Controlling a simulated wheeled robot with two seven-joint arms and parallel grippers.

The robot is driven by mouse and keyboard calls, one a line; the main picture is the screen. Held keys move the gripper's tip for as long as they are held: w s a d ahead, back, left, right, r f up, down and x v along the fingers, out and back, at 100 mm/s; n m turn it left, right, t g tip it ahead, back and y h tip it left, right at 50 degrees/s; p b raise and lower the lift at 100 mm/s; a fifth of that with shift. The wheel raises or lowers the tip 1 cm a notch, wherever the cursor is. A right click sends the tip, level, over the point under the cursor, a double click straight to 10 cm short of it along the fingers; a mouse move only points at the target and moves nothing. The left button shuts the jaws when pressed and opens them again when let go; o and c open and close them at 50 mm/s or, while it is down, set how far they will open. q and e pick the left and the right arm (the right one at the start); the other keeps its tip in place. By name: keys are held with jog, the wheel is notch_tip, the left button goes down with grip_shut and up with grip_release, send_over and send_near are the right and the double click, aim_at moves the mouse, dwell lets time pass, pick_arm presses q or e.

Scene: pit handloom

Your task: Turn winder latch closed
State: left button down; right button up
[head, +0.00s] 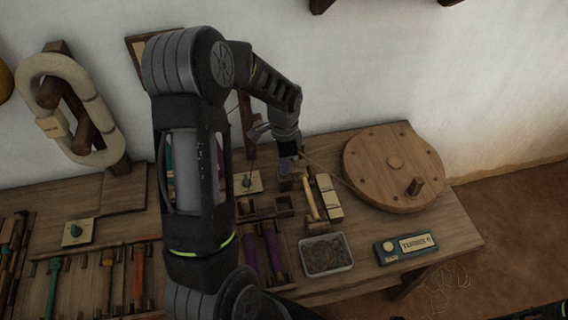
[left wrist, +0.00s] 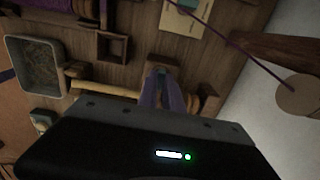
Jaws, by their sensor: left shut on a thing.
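The winder is a round wooden wheel (head: 394,165) with a crank peg (head: 415,187), at the right of the bench in the head view. A cord runs left from it to a small wooden block (head: 284,184). My left gripper (head: 287,163) reaches down to this block. In the left wrist view, its purplish fingers (left wrist: 162,88) close on a small part at the block (left wrist: 160,62), which appears to be the winder latch. The fingers mostly hide it, so its angle cannot be told.
A wooden-handled tool (head: 311,200) and a metal tray (head: 326,255) lie close by. A labelled box (head: 405,247) stands at the front right. Purple spools (head: 272,247) lie left of the tray. A purple thread (left wrist: 240,45) crosses the left wrist view. The wall is close behind.

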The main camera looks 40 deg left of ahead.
pick_arm(q)
jog(key=c, duration=1.5)
grip_release()
jog(key=shift+r, duration=0.1)
notch_tip(320, 180, up, 8)
jog(key=shift+f, duration=0.15)
